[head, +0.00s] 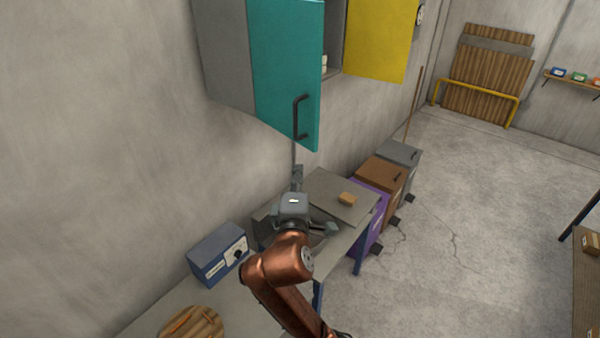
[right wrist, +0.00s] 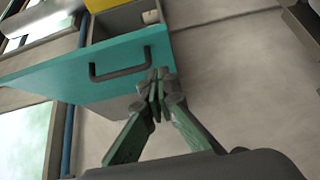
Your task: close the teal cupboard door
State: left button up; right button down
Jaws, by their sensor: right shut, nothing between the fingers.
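The teal cupboard door (head: 285,70) stands open, swung out from the grey wall cabinet (head: 225,50). Its black bar handle (head: 297,118) is near the lower free edge. The door also shows in the right wrist view (right wrist: 70,75), with its handle (right wrist: 120,68). My right gripper (head: 297,170) is below the door's bottom edge in the head view. In the right wrist view its fingertips (right wrist: 157,88) are together and empty, beside the right end of the handle. I cannot tell whether they touch the door. My left gripper is not in view.
A yellow door (head: 378,40) also stands open right of the cabinet opening. Below are a grey bench with a small wooden block (head: 348,198), a blue box with a dial (head: 218,254), and purple, brown (head: 380,178) and grey bins.

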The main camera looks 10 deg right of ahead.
aim_at(311, 145)
jog(key=p+x, duration=0.1)
jog(key=x, duration=0.2)
jog(key=d+x, duration=0.1)
jog(key=x, duration=0.1)
jog(key=d+p+x, duration=0.1)
jog(key=x, duration=0.2)
jog(key=shift+d+p, duration=0.1)
jog(key=shift+p, duration=0.2)
jog(key=shift+w+d, duration=0.1)
jog(key=shift+d, duration=0.4)
jog(key=shift+w+d, duration=0.1)
